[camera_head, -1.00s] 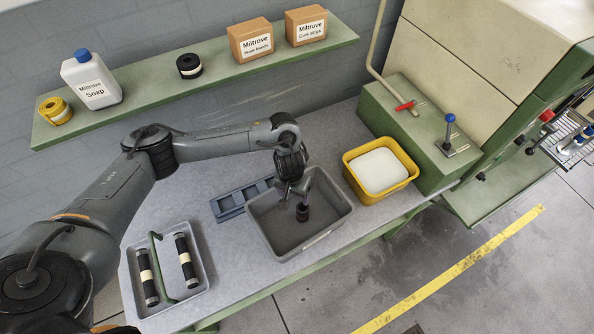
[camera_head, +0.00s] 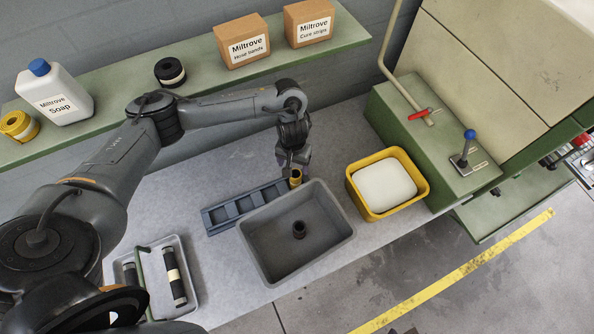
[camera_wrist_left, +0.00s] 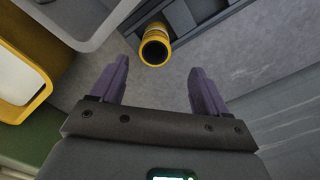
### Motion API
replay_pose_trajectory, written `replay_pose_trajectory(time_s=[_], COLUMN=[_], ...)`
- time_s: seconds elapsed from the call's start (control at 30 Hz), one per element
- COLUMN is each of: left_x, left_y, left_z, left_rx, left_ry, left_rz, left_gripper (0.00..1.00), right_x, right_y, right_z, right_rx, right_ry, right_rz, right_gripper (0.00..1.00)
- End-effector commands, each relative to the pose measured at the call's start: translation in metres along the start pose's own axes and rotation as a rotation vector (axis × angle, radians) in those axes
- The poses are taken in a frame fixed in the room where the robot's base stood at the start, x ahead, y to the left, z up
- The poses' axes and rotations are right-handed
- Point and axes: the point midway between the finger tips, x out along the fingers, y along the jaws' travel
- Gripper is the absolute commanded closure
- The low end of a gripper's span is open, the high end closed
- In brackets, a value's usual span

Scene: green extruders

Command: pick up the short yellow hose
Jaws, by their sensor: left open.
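The short yellow hose (camera_head: 296,181) stands at the right end of the blue rack (camera_head: 222,215), just behind the grey bin. In the left wrist view the yellow hose (camera_wrist_left: 156,48) shows its dark open end toward the camera. My left gripper (camera_head: 293,166) is above and beside it, partly hiding it in the head view. In the left wrist view the purple fingers of my left gripper (camera_wrist_left: 158,75) are wide apart, with nothing between them. The hose lies ahead of the gap, roughly centred. My right gripper is not in view.
A grey bin (camera_head: 262,262) holds a short dark piece (camera_head: 299,229). A yellow tub (camera_head: 420,190) with a white block stands to its right. A tray (camera_head: 190,305) with dark rollers is at front left. A green shelf (camera_head: 205,80) runs behind.

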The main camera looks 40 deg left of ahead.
Motion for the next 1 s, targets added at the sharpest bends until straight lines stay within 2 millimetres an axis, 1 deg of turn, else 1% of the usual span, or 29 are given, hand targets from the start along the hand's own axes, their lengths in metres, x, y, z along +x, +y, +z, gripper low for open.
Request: replay_pose_trajectory(time_s=[0.03,0.2,0.3,0.47,0.6,0.67,0.8,0.9,1.0], left_x=[0.013,0.035,0.042,0.048,0.064,0.069,0.086,0.093,0.096], left_y=[0.000,0.001,0.001,0.001,0.004,0.005,0.007,0.007,0.007], left_z=[0.002,0.001,0.001,0.000,0.002,0.002,0.001,0.001,0.001], left_rx=[-0.001,-0.001,-0.001,-0.001,-0.001,-0.001,-0.001,-0.001,-0.001], left_ry=[-0.003,-0.002,-0.002,0.000,-0.003,-0.003,-0.001,-0.001,0.000], left_rz=[0.000,0.001,0.000,0.000,0.001,-0.002,-0.001,0.000,0.000], left_gripper=[0.24,0.24,0.24,0.24,0.24,0.24,0.24,0.24,0.24], right_x=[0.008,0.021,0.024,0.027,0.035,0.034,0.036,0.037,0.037], right_y=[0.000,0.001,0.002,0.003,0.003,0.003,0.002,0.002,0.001], right_z=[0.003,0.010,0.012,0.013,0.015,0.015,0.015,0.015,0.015], right_rx=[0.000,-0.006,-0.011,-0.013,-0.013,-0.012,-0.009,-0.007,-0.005], right_ry=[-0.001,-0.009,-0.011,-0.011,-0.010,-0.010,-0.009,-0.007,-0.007], right_rz=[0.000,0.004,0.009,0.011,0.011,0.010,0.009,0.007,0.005], right_gripper=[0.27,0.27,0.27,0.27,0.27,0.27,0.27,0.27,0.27])
